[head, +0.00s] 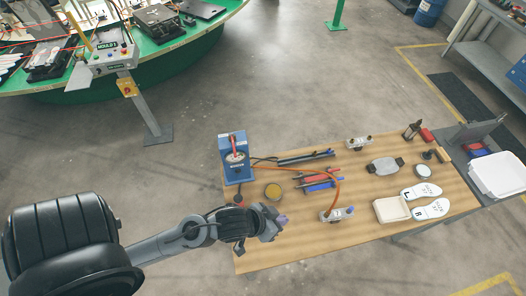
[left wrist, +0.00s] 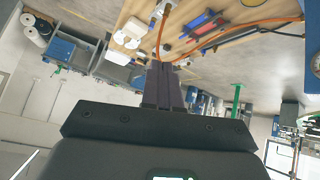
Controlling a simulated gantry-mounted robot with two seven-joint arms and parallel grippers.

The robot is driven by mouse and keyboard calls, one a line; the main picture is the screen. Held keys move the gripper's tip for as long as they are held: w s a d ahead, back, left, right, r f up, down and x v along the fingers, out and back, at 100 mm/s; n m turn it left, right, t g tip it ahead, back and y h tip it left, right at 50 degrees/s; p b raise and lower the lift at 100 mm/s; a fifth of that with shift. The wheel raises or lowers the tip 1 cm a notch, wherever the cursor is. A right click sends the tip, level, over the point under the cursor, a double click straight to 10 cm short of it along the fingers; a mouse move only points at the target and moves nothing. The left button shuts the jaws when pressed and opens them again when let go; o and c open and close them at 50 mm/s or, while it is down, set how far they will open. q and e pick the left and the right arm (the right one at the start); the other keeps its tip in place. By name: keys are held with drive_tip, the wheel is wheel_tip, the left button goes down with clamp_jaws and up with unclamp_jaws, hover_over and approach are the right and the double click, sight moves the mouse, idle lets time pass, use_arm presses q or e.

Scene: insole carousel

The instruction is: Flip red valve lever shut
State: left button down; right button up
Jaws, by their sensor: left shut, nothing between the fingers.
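The red valve lever (head: 233,139) stands up on the front of a blue box-like unit (head: 245,172) with a round gauge, at the left back of the wooden table. My left gripper (head: 277,228) is shut and empty above the table's front left part, to the right of and nearer than the blue unit, apart from it. In the left wrist view, its closed dark fingers (left wrist: 163,85) point toward the table, with nothing between them. Part of a round gauge (left wrist: 315,62) shows at the right edge there, but I cannot make out the lever. My right gripper is not in view.
An orange hose (head: 337,190) crosses the wooden table (head: 270,256) past red and blue tools (head: 320,182). White insoles (head: 430,208) and a cream tray (head: 391,210) lie at the right.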

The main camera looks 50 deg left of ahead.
use_arm(q)
drive_tip(key=w+d+f+m+h+b, duration=0.3)
drive_tip(key=f+h+b, duration=0.1)
drive_tip(key=h, duration=0.2)
drive_tip(key=a+f+m+g+b, duration=0.3)
drive_tip(key=a+g+b, duration=0.15)
drive_tip(key=a, duration=0.55)
drive_tip(key=w+a+r+y+b, duration=0.1)
drive_tip(key=a+r, duration=0.3)
drive_tip(key=a, duration=0.4)
drive_tip(key=w+a+r+y+b, duration=0.1)
drive_tip(key=a+r+y+b, duration=0.2)
drive_tip(key=a, duration=0.5)
drive_tip(key=a+r+n+y+b, duration=0.1)
drive_tip(key=a+r+y+b, duration=0.1)
drive_tip(key=a+r+b, duration=0.2)
drive_tip(key=a+r, duration=0.2)
drive_tip(key=a, duration=0.2)
drive_tip(key=shift+w, duration=0.4)
